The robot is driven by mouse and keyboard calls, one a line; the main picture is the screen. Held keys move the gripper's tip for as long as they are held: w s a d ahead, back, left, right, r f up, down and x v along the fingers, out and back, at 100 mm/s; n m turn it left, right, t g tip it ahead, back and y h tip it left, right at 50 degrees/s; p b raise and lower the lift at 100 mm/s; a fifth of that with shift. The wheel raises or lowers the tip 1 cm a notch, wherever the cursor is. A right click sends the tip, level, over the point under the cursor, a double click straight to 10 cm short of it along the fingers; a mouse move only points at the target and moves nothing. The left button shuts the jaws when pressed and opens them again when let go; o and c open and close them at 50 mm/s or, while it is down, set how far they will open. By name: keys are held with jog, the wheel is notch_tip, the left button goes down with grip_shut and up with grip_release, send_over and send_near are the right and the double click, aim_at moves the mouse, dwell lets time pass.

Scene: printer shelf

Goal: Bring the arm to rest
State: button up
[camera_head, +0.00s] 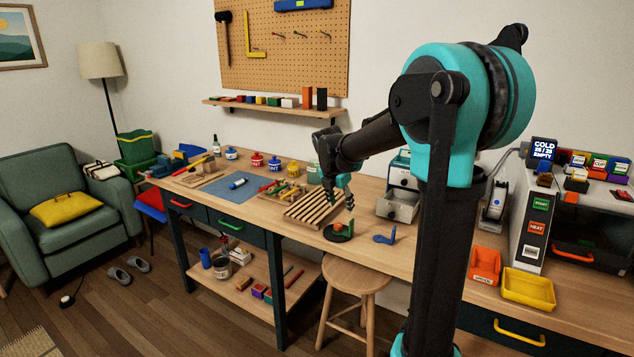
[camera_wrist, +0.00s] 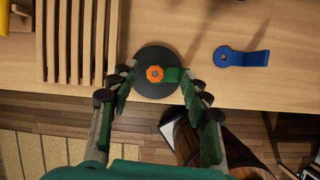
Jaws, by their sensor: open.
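My arm reaches over the workbench (camera_head: 395,212) in the head view. My gripper (camera_head: 340,203) is open and empty, pointing down. In the wrist view my gripper's fingers (camera_wrist: 160,78) are spread on either side of the disc (camera_wrist: 153,55).
A blue bracket (camera_head: 384,238) lies right of the disc. A slatted wooden rack (camera_head: 315,208) stands close on the left. A grey machine (camera_head: 397,205) is behind. A wooden stool (camera_head: 356,275) stands below the bench edge.

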jog(key=s+f+m, duration=0.1)
jog(key=s+m, duration=0.1)
jog(key=m, duration=0.2)
jog(key=s+d+f+m+t+y, duration=0.1)
jog(key=s+m, duration=0.2)
jog(key=m, duration=0.1)
jog(key=s+d+f+m, duration=0.1)
jog(key=s+m, duration=0.2)
jog(key=m, duration=0.2)
jog(key=shift+s+d+f+t+y, duration=0.15)
jog(key=shift+d+f+t+y, duration=0.1)
jog(key=shift+f+t+y, duration=0.1)
jog(key=s+f+m, duration=0.5)
jog(key=s+m, duration=0.2)
jog(key=s, duration=0.3)
jog(key=s+d+f+m+g, duration=0.1)
jog(key=s+f+m, duration=0.5)
jog(key=s, duration=0.5)
jog(key=shift+d+f+m+y, duration=0.15)
jog(key=shift+m+y, duration=0.3)
jog(key=shift+m, duration=0.25)
jog(key=shift+s, duration=0.1)
jog(key=shift+c, duration=0.4)
